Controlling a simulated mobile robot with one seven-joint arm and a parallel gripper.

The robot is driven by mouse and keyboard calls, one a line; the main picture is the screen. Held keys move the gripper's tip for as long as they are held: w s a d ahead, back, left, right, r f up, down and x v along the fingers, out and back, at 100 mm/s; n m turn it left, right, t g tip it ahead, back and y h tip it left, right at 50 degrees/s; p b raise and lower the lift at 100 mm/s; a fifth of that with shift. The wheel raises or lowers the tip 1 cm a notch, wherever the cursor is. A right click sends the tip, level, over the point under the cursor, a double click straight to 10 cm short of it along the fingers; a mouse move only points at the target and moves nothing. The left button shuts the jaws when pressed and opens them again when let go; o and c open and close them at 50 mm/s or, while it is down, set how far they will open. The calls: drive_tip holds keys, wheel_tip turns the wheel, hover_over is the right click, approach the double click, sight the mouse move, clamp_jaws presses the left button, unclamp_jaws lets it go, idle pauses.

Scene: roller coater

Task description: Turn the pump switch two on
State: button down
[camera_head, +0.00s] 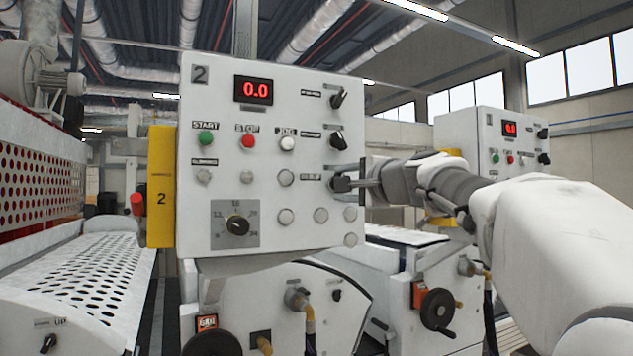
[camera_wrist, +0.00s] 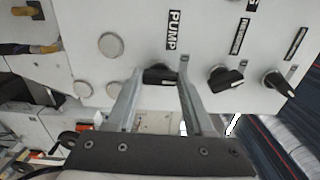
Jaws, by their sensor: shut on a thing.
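The control panel (camera_head: 215,110) marked 2 is a white box with a red 0.0 display. Its pump switch (camera_wrist: 160,75) is a black rotary knob below the PUMP label (camera_wrist: 174,30) in the wrist view. My gripper (camera_wrist: 160,66) has one finger on each side of this knob and is shut on it. In the head view my gripper (camera_head: 346,184) reaches in from the right to the panel's right edge, at the third position of the knob column. It hides most of the pump switch there, so the knob's angle is hard to tell.
Two other black knobs, upper (camera_head: 338,97) and middle (camera_head: 337,140), sit above my gripper. Green start (camera_head: 206,138) and red stop (camera_head: 247,141) buttons and a dial (camera_head: 237,225) are on the panel. A second panel (camera_head: 470,130) stands behind my arm.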

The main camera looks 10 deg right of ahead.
drive_tip(key=m+p, duration=0.1)
drive_tip(key=m, duration=0.4)
drive_tip(key=shift+m, duration=0.4)
drive_tip(key=shift+p, duration=0.3)
drive_tip(key=shift+c, duration=1.4)
unclamp_jaws()
drive_tip(key=shift+s+d, duration=0.1)
drive_tip(key=b+v, duration=0.3)
drive_tip(key=v, duration=1.4)
drive_tip(key=shift+b, duration=0.3)
